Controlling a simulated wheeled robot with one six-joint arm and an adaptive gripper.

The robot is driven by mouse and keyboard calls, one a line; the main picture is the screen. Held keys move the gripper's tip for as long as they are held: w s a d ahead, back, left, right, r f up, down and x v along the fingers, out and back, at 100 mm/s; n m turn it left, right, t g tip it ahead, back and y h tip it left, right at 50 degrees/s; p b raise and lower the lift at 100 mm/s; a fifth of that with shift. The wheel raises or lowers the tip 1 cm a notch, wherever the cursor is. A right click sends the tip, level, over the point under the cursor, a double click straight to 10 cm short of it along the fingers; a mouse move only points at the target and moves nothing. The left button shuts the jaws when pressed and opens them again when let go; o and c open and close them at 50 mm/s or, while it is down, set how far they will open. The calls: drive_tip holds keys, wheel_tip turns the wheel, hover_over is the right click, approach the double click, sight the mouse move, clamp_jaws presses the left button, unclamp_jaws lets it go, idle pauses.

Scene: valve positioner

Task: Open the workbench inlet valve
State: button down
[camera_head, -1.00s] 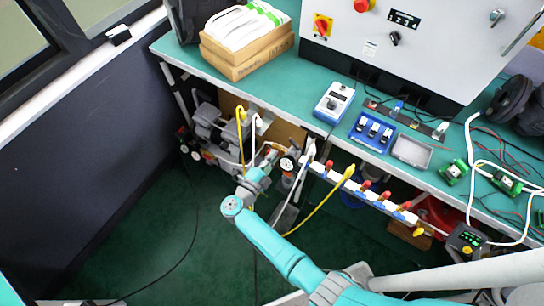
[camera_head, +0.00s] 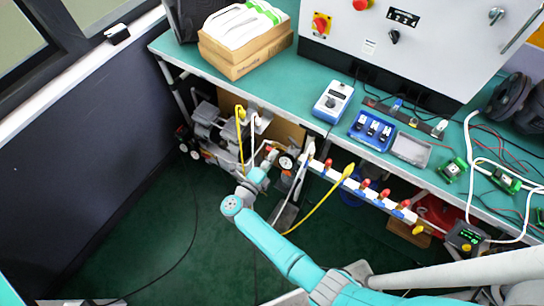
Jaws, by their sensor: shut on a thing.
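My gripper (camera_head: 271,158) is below the workbench's front edge, at the left end of the white manifold (camera_head: 330,174). It is shut on a small part just left of a round black-and-white gauge (camera_head: 286,162). This part appears to be the inlet valve's handle, but the gripper and wrist hide most of it, and its turn angle cannot be told. The manifold carries several red-topped outlets (camera_head: 365,183) and a yellow fitting (camera_head: 348,170) with a yellow hose.
The green workbench (camera_head: 290,88) stands above my gripper. A grey compressor (camera_head: 208,125) is under it at left, and yellow and white hoses (camera_head: 241,125) hang close to my gripper. The dark green floor (camera_head: 160,235) is mostly clear at lower left.

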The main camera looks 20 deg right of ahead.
drive_tip(key=c, duration=1.2)
unclamp_jaws()
drive_tip(key=shift+c, duration=0.2)
drive_tip(key=v, duration=1.2)
